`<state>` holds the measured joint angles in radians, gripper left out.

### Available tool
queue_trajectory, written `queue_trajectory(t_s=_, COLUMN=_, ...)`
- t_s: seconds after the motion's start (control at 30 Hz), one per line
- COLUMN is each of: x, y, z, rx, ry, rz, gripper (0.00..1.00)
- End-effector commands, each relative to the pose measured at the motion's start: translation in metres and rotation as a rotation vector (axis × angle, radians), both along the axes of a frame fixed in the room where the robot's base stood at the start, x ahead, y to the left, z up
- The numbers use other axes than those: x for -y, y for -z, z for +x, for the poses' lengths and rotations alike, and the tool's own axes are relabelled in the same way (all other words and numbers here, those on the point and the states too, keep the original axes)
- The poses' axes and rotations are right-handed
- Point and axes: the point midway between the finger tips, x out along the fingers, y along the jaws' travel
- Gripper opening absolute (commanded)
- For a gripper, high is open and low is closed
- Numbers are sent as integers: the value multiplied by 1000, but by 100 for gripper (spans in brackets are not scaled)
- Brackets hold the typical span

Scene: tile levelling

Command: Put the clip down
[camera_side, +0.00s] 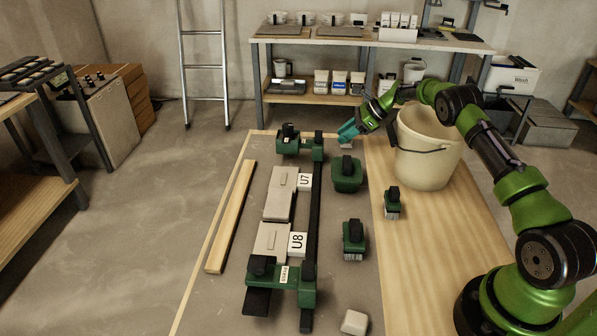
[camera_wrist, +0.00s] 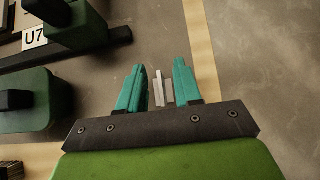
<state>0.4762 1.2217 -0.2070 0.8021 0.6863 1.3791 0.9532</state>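My gripper (camera_wrist: 158,80) has teal fingers that stand apart. In the wrist view a small pale clip (camera_wrist: 158,90) shows between them, as thin upright pieces. A narrow gap seems to show on its left side; I cannot tell whether both fingers touch it. In the side view my gripper (camera_side: 347,132) is low over the far end of the work table, right of the far green frame end. The clip (camera_side: 346,146) shows there as a small pale patch just under the fingertips. I cannot tell whether it rests on the table.
A green box-like block (camera_side: 347,174) stands in front of my gripper. Two tiles marked U7 (camera_side: 279,195) and U8 (camera_side: 269,243) lie in the green frame at left. A cream bucket (camera_side: 426,158) stands close on the right. Green brushes (camera_side: 353,240) lie nearer.

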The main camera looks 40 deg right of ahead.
Motion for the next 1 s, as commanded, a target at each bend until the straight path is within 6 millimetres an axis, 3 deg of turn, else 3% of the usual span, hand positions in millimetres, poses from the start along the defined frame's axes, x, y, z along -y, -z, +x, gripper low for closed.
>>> queue_trajectory(t_s=0.4, x=42, y=-60, z=-42, rx=1, ry=2, rz=0, gripper=34)
queue_trajectory(t_s=0.63, x=46, y=-77, z=-50, rx=7, ry=-12, rz=-12, gripper=34)
queue_trajectory(t_s=0.77, x=28, y=-105, z=-52, rx=40, ry=-73, rz=-74, gripper=34)
queue_trajectory(t_s=0.87, x=-3, y=-144, z=-61, rx=93, ry=-176, rz=-177, gripper=34)
queue_trajectory(t_s=1.0, x=-59, y=-197, z=-90, rx=184, ry=-370, rz=-354, gripper=34)
